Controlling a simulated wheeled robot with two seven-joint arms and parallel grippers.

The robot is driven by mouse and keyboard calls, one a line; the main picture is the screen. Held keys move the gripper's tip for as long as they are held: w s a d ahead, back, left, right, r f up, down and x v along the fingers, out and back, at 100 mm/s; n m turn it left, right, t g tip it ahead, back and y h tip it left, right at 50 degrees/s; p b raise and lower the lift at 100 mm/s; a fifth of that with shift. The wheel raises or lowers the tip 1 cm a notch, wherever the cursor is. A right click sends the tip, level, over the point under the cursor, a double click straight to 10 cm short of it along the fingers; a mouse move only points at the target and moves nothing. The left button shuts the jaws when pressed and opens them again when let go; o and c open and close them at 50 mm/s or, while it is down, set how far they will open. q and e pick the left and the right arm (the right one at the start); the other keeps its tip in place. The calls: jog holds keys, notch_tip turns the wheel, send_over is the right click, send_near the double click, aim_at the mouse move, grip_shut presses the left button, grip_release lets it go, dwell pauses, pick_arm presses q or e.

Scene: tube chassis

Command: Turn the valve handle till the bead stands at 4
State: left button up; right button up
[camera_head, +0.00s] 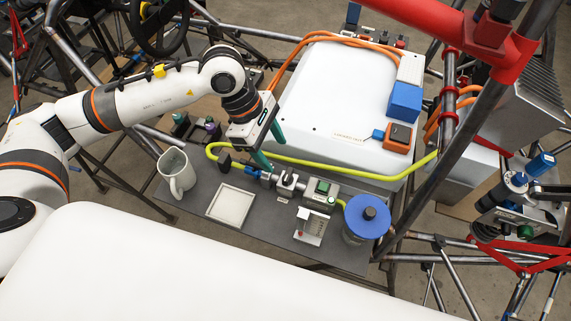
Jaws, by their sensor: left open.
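My left gripper (271,157) reaches in from the left. Its teal fingers are apart and point down over the line of fittings on the grey bench (200,190). A small metal fitting (287,181), which looks like the valve, sits in that line just below and right of the fingertips. The fingers and the small size hide the handle's angle. I cannot make out the bead or the numerals. I cannot tell whether the fingertips touch anything. My right gripper does not show.
A white mug (176,172) and a shallow white tray (231,205) stand left of the fittings. A green-buttoned box (321,192) and a blue-lidded canister (368,217) stand to the right. A large white case (335,95) is behind. Steel and red tubes surround the bench.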

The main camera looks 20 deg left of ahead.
aim_at(288, 174)
pick_arm(q)
jog(key=p+x, duration=0.1)
jog(key=x, duration=0.6)
jog(key=shift+d+f+p, duration=0.25)
jog(key=shift+f+p, duration=0.1)
jog(key=shift+p, duration=0.05)
jog(key=shift+c, duration=0.6)
jog(key=c, duration=0.9)
